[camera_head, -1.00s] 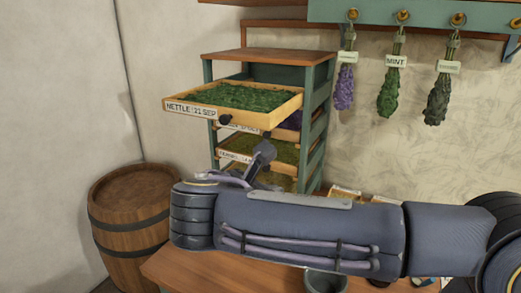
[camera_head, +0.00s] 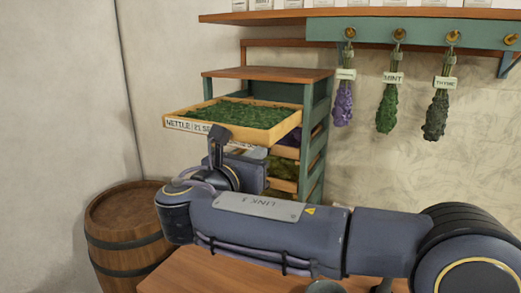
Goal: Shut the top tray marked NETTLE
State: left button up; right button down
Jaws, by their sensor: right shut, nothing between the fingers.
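The top tray marked NETTLE (camera_head: 275,136) is pulled out of the teal drying rack (camera_head: 318,110) toward the front left. It is a light wooden tray filled with green leaves, with a white label on its front edge. My right gripper (camera_head: 217,133) is shut and empty, right at the tray's front, overlapping the label's right end and the place of the dark knob. I cannot tell whether it touches the tray. My right arm crosses the lower picture and hides much of the lower trays. My left gripper is not in view.
Lower trays (camera_head: 283,168) sit in the rack under the NETTLE tray. A wooden barrel (camera_head: 125,215) stands at the left by the wall. A wooden table (camera_head: 190,272) lies below my arm. Herb bunches, one marked MINT (camera_head: 388,105), hang from a rail at the right.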

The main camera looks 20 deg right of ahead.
aim_at(291, 129)
jog(key=shift+x, duration=1)
jog(key=shift+w+d+r+p, duration=0.1)
jog(key=shift+w+d+p, duration=0.25)
jog(key=shift+d, duration=0.1)
jog(key=p+x, duration=0.4)
jog(key=x, duration=1.2)
jog(key=shift+w+d, duration=0.25)
jog(key=shift+d, duration=0.05)
jog(key=shift+a, duration=0.1)
